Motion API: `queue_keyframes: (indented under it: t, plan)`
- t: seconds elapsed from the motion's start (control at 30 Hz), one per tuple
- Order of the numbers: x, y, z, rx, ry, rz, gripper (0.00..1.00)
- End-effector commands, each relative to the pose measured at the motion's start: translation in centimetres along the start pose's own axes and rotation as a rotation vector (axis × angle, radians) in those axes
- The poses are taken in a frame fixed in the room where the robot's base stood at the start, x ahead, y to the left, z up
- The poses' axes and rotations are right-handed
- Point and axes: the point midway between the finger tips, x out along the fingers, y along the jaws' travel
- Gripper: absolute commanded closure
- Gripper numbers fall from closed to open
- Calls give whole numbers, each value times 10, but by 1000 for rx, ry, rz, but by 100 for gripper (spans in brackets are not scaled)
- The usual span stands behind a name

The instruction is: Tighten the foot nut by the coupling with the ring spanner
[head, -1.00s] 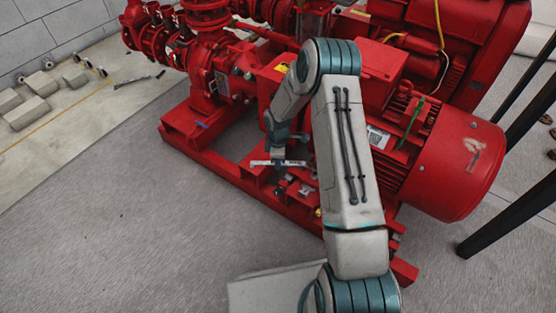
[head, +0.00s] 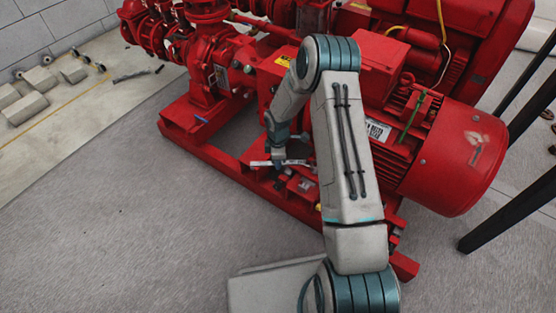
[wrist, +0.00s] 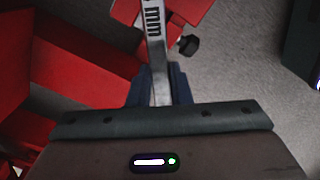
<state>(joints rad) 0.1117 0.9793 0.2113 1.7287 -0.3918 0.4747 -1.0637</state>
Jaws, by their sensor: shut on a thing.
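My gripper (head: 279,158) is shut on the ring spanner (head: 296,162), a silver bar held roughly level over the red base frame by the motor. In the wrist view the spanner (wrist: 155,35) runs up from between my dark fingers (wrist: 160,88), with "mm" marked on its shank; its far end is out of the frame. A dark bolt or nut head (wrist: 188,45) shows to the right of the spanner, apart from it, beside red metal. In the head view my arm covers part of the coupling area. I cannot tell which fastener is the foot nut, or whether the ring is on it.
The red pump (head: 212,70) stands left and the finned red motor (head: 455,160) right, on the red base frame (head: 225,168). Dark slanted legs (head: 510,210) stand at the right. Grey blocks (head: 28,108) lie far left.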

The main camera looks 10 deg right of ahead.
Motion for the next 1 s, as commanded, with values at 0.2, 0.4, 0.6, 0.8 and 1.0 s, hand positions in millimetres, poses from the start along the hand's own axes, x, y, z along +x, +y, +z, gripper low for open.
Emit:
queue_keyframes:
  t: [0.2,0.4,0.6,0.8,1.0]
  plan:
    - [6,0,0,0,0,1,100]
    - [10,0,0,0,0,1,100]
    - [16,0,0,0,0,1,100]
    - [21,0,0,0,0,1,100]
    - [26,0,0,0,0,0,100]
